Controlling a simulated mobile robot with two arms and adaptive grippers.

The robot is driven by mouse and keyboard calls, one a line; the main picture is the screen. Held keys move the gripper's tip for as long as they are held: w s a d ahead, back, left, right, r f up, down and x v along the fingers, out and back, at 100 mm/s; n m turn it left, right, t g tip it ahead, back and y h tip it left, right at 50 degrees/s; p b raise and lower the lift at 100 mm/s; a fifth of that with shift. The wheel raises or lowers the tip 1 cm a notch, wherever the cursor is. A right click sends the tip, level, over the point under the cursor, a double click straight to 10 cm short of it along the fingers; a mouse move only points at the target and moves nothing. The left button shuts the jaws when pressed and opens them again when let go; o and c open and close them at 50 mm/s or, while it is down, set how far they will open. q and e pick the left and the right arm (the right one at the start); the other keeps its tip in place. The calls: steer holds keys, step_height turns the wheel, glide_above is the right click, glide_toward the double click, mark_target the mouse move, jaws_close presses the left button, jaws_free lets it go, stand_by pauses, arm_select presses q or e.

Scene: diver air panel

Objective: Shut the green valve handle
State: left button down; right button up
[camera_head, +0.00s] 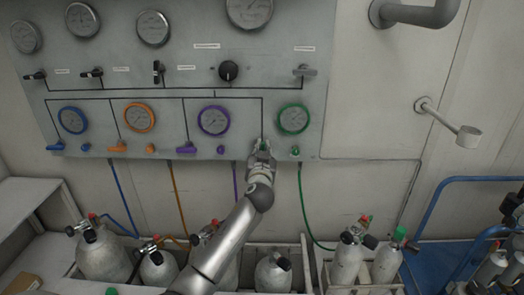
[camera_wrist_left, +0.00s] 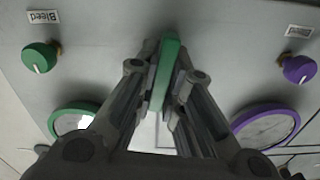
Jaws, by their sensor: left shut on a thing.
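The green valve handle (camera_wrist_left: 165,72) is a flat green bar on the grey panel, seen between my left gripper's fingers in the left wrist view. My left gripper (camera_wrist_left: 163,95) is shut on it, with a finger on each side. In the head view my left gripper (camera_head: 261,150) reaches up to the panel just left of and below the green-rimmed gauge (camera_head: 293,119), and it hides most of the handle. My right gripper is in neither view.
A green bleed knob (camera_wrist_left: 40,57) and a purple bleed knob (camera_wrist_left: 299,68) flank the gripper. The purple valve handle (camera_head: 187,149) and orange valve handle (camera_head: 116,148) lie to the left. Several gas cylinders (camera_head: 101,257) stand below the panel. A blue rail (camera_head: 455,183) is at right.

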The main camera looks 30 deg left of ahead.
arm_select(q)
steer(key=shift+m, duration=0.3)
steer(key=m, duration=0.3)
steer(key=shift+d, duration=0.1)
steer(key=m+p, duration=0.1)
steer(key=m, duration=0.3)
steer(key=shift+w+d+f+m, duration=0.1)
steer(key=shift+m, duration=0.2)
steer(key=m+p, duration=0.1)
steer(key=m, duration=0.3)
steer(key=shift+f+m+p, duration=0.15)
steer(key=shift+m+p, duration=0.25)
steer(key=shift+m, duration=0.55)
steer(key=shift+f+m+p, duration=0.1)
steer(key=shift+m+p, duration=0.25)
steer(key=shift+m, duration=0.6)
steer(key=c, duration=1.5)
jaws_free()
